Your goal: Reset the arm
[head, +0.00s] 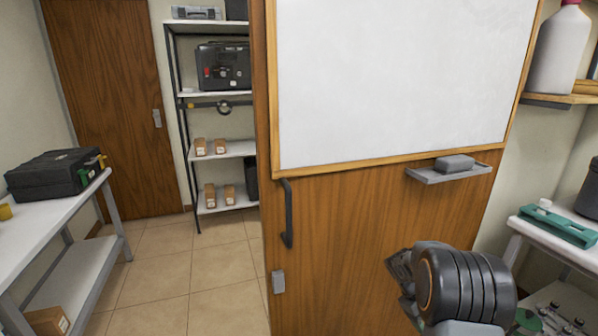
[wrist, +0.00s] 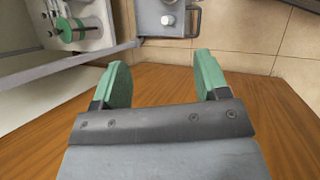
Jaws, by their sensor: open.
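My gripper (wrist: 158,82) is open in the wrist view, with its two green fingers apart and nothing between them. A brown wooden surface lies beneath and around the fingers in that view. In the head view my arm (head: 460,285) reaches in at the lower right, in front of a wooden door (head: 350,240). The gripper's fingers are mostly hidden behind the dark wrist joint there.
The door carries a whiteboard (head: 400,75), a black handle (head: 287,212) and a small ledge (head: 440,175). A white table (head: 40,220) with a black case (head: 55,172) stands left. Shelves (head: 225,148) stand behind. The tiled floor (head: 190,275) between is clear.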

